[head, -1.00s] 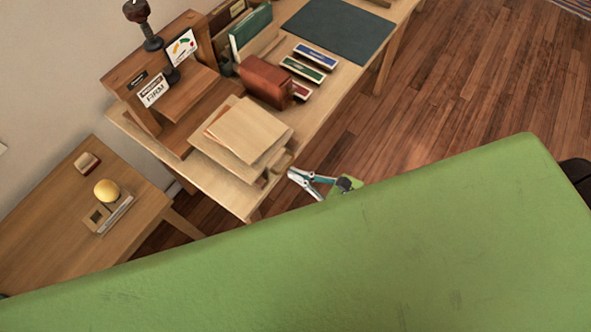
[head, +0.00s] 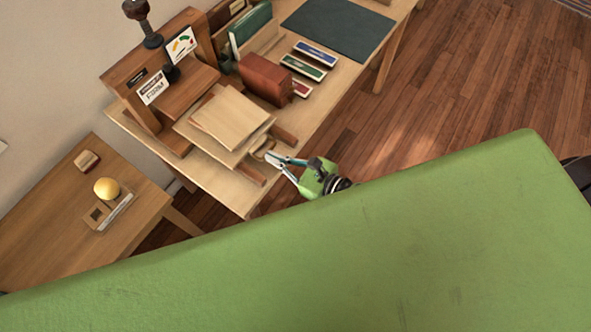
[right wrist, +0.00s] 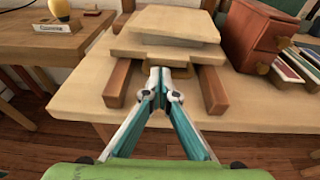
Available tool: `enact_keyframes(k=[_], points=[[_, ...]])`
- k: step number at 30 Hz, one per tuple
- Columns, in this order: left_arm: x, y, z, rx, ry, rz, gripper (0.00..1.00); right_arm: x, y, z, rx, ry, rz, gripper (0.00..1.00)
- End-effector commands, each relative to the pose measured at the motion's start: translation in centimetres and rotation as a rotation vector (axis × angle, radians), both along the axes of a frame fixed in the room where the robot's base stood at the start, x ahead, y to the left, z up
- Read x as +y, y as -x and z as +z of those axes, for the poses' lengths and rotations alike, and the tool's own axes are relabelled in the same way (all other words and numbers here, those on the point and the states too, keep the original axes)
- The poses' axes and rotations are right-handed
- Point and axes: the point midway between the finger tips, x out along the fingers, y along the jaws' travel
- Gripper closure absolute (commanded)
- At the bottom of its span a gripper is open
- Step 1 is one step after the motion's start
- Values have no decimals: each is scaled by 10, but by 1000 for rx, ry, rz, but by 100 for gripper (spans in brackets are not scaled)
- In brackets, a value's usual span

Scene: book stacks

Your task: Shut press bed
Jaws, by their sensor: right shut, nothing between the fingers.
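The wooden book press (head: 125,77) stands at the back of the table with a dark screw on top. Its press bed (head: 188,136) is a pale board sticking part way out towards me over two brown rails (head: 252,174), with a pale block stack (head: 232,115) on it. A brass handle (head: 265,147) is on its front. My right gripper (head: 267,157) is shut and empty, its tips at the bed's front by the handle. In the right wrist view the tips (right wrist: 170,73) meet just before the bed's front edge (right wrist: 128,49). My left gripper is out of view.
A lower side table (head: 60,215) with a yellow ball (head: 106,188) stands left.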

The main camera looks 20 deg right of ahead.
Motion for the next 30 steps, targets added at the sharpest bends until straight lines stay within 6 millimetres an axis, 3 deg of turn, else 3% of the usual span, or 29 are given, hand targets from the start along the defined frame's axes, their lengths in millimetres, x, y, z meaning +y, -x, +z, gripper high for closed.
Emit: enact_keyframes(k=[6,15,21,30], points=[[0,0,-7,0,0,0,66,38,-52,0,-4,-2,1,100],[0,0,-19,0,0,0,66,80,-108,-1,-2,-2,1,100],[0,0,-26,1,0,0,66,97,-132,-1,-1,0,0,100],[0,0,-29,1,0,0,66,108,-146,0,1,-1,0,100]])
